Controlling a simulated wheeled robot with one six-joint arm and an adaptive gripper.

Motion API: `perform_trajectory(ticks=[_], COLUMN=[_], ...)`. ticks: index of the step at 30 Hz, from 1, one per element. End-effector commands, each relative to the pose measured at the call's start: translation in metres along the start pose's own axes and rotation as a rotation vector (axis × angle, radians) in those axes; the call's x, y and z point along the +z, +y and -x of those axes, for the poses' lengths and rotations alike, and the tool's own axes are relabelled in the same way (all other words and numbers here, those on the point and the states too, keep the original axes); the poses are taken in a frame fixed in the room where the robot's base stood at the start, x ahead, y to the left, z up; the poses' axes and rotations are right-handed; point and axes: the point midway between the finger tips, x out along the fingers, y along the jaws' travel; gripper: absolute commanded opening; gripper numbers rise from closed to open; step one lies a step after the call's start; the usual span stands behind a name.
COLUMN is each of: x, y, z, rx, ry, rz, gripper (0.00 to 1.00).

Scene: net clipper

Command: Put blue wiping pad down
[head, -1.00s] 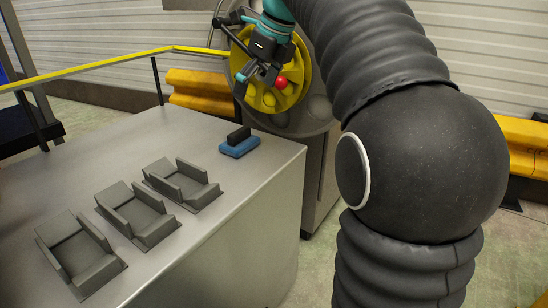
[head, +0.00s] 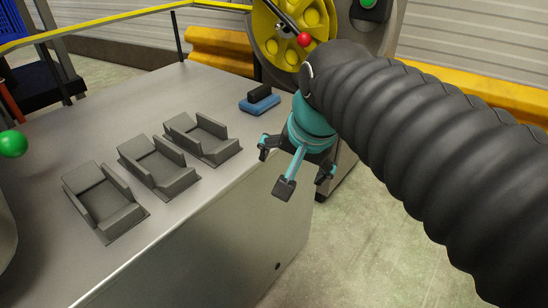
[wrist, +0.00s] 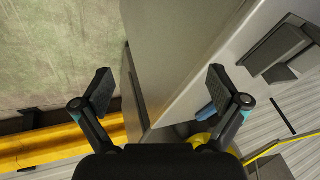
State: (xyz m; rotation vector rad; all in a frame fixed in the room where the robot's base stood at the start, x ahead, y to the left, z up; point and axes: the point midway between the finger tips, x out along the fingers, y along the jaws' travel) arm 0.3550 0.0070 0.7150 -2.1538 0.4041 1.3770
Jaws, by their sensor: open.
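The blue wiping pad (head: 262,106) with its dark grip on top lies on the grey metal table (head: 225,92), near the far right corner. My gripper (head: 292,170) is open and empty. It hangs just off the table's right edge, nearer to the camera than the pad and apart from it. In the wrist view my open gripper (wrist: 160,90) shows both fingers spread with nothing between them. A bit of blue, likely the pad (wrist: 207,112), shows beside the right finger, mostly hidden by it.
Three grey holders stand in a row on the table: near (head: 103,203), middle (head: 158,165) and far (head: 203,138), all empty. A yellow wheel with a red knob (head: 304,40) is behind the table. A green ball-shaped knob (head: 12,144) is at the left.

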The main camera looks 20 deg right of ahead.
Motion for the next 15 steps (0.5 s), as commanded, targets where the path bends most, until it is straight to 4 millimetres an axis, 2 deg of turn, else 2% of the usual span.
perform_trajectory(ticks=[1, 3, 6, 10, 12, 15], x=[0.015, 0.033, 0.051, 0.066, 0.064, 0.065], y=[0.011, 0.023, 0.038, 0.049, 0.058, 0.060], z=[-0.007, -0.017, -0.029, -0.040, -0.042, -0.043], rx=[0.001, 0.006, 0.014, 0.021, 0.023, 0.025], ry=[0.011, 0.025, 0.042, 0.054, 0.057, 0.058], rz=[0.109, 0.266, 0.445, 0.588, 0.619, 0.634], gripper=[0.97, 0.97, 0.97, 0.97, 0.97, 0.97])
